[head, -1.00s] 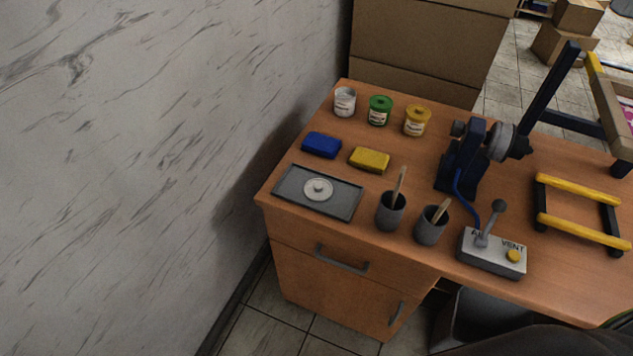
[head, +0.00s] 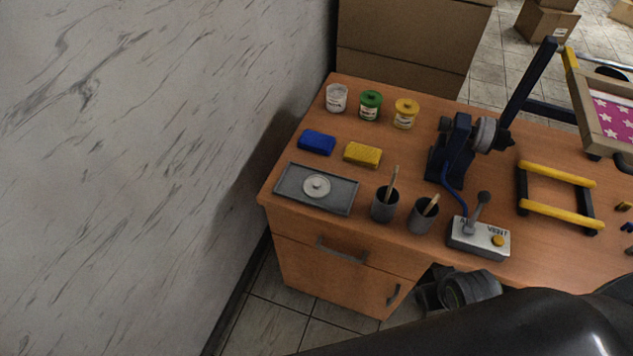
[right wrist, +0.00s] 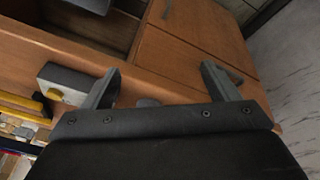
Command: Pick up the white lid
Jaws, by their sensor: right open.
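The white lid (head: 317,186), a round disc with a small knob, lies on the grey tray (head: 342,206) at the left end of the desk. An open white jar (head: 337,99) stands at the back left, with no lid on it. My right gripper (right wrist: 160,72) is open and empty in the right wrist view, its two fingers apart in front of the desk's drawers. The lid does not show in that view. In the head view my dark right arm crosses the bottom right, and its fingers cannot be made out. My left gripper is not in view.
Blue (head: 317,142) and yellow (head: 363,154) sponges lie behind the tray. Green (head: 370,105) and yellow (head: 405,113) jars stand farther back. Two grey cups (head: 384,206) with sticks stand right of the tray, then a lever box (head: 479,239). A marble wall (head: 150,170) rises on the left.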

